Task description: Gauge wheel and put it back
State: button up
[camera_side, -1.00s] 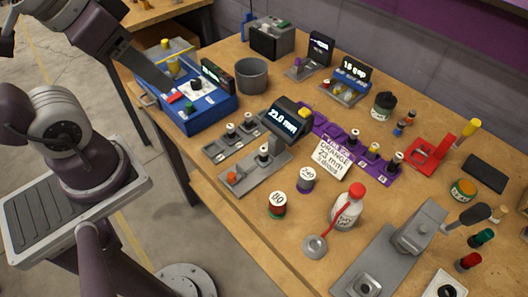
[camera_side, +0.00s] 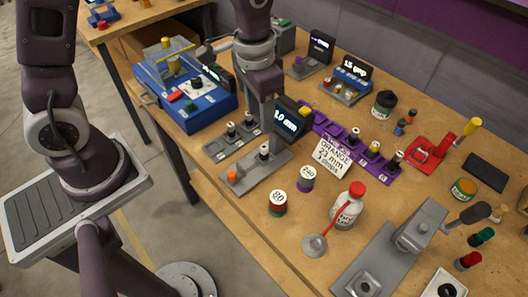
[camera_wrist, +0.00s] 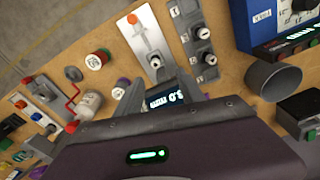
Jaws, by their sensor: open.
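The gauge (camera_side: 256,172) is a grey plate with an orange knob (camera_side: 231,176) and a dark display (camera_side: 291,119) whose digits are partly hidden. A black wheel with a pale top (camera_side: 264,151) stands on the gauge plate; it also shows in the wrist view (camera_wrist: 155,62). My gripper (camera_side: 264,122) is open and empty, pointing down above the back of the gauge, near its display. In the wrist view the wheel lies just beyond my fingertips (camera_wrist: 158,75). A grey rack (camera_side: 215,150) beside the gauge holds similar wheels (camera_side: 231,129) (camera_side: 249,118).
A purple track (camera_side: 335,131) holds several wheels behind a card (camera_side: 333,157) reading "ORANGE 23 mm". A blue machine (camera_side: 205,112) stands left. Weights (camera_side: 277,204) (camera_side: 306,179) and a bottle (camera_side: 346,207) stand in front. The front middle of the table is partly clear.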

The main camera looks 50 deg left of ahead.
aim_at(264, 147)
jog(key=shift+g, duration=0.3)
jog(key=f, duration=0.7)
jog(key=d+f, duration=0.1)
jog(key=f, duration=0.2)
jog(key=shift+w+f, duration=0.15)
jog(key=shift+f, duration=0.2)
grip_shut()
